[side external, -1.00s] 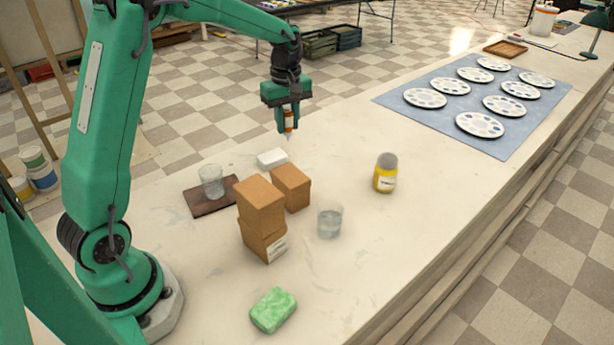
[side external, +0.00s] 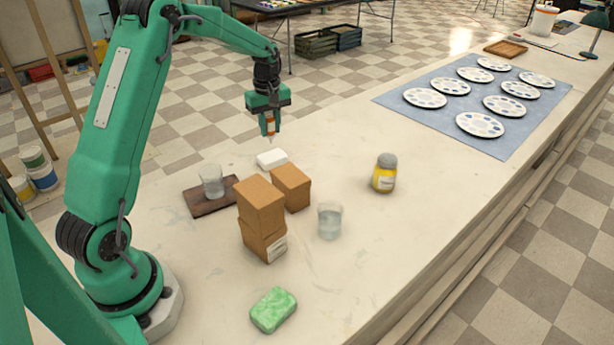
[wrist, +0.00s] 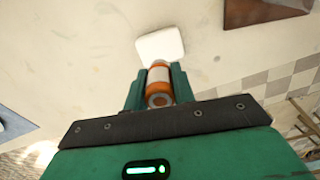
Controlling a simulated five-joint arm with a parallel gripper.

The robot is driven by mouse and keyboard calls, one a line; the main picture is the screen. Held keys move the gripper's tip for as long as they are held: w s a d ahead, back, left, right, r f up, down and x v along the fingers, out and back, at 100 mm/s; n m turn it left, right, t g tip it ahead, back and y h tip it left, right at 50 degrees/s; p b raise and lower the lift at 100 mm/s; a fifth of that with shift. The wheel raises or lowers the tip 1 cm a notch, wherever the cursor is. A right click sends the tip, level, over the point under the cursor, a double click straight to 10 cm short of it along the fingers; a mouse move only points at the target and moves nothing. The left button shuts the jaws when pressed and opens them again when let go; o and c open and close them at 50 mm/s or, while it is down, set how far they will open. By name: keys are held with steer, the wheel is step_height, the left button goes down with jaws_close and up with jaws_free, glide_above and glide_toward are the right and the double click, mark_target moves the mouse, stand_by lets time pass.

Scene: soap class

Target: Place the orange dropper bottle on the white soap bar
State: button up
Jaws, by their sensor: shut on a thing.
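The orange dropper bottle (side external: 270,123) is between the fingers of my gripper (side external: 270,126), tip pointing down. It also shows in the wrist view (wrist: 158,84), with an orange body and a pale label band. My gripper is shut on it in the air. The white soap bar (side external: 271,159) lies on the counter below the bottle, and it also shows in the wrist view (wrist: 161,45) just beyond the bottle. In the side view a small gap seems to separate the bottle's tip from the bar. My fingers partly hide the bottle.
Cardboard boxes (side external: 262,207) stand just in front of the white bar. A glass on a dark board (side external: 196,205), another glass (side external: 329,221), a yellow jar (side external: 384,174) and a green soap bar (side external: 273,310) are on the counter. The counter right of the white bar is clear.

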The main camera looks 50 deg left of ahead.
mark_target(271, 137)
steer(key=shift+f, duration=1.85)
steer(key=shift+f, duration=0.1)
steer(key=o, duration=1)
steer(key=shift+c, duration=0.2)
step_height(271, 137, up, 12)
steer(key=shift+r, duration=0.1)
